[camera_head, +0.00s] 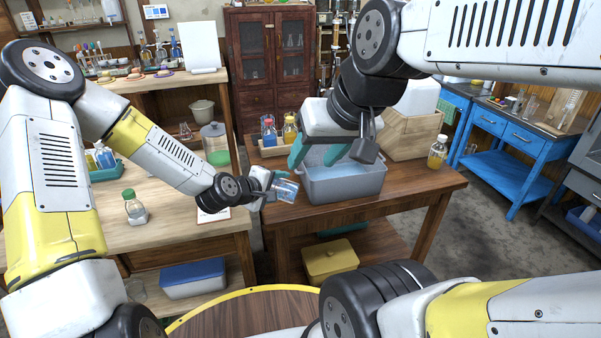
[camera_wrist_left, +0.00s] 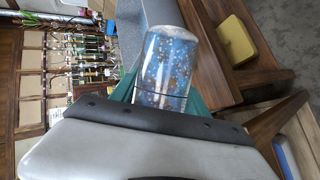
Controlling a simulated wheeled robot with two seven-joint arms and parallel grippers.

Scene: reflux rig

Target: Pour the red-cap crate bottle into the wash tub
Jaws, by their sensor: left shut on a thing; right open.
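My left gripper (camera_head: 268,188) is shut on a clear bottle with blue in it (camera_head: 286,190), tilted at the front left of the wash tub. In the left wrist view this bottle (camera_wrist_left: 167,70) sits between the teal fingers; no cap can be made out on it. The wash tub (camera_head: 345,188) is a grey open box with bluish contents, on the wooden table. My right gripper (camera_head: 315,161) is open, its teal fingers spread over the tub's back left part. A red-capped blue bottle (camera_head: 268,132) stands in a small crate (camera_head: 270,150) behind the tub.
A yellow bottle (camera_head: 290,130) shares that crate. A wooden box (camera_head: 418,138) and another yellow bottle (camera_head: 437,152) stand right of the tub. A green-capped bottle (camera_head: 134,208) and a jar with green liquid (camera_head: 215,147) stand left. The table's front right is clear.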

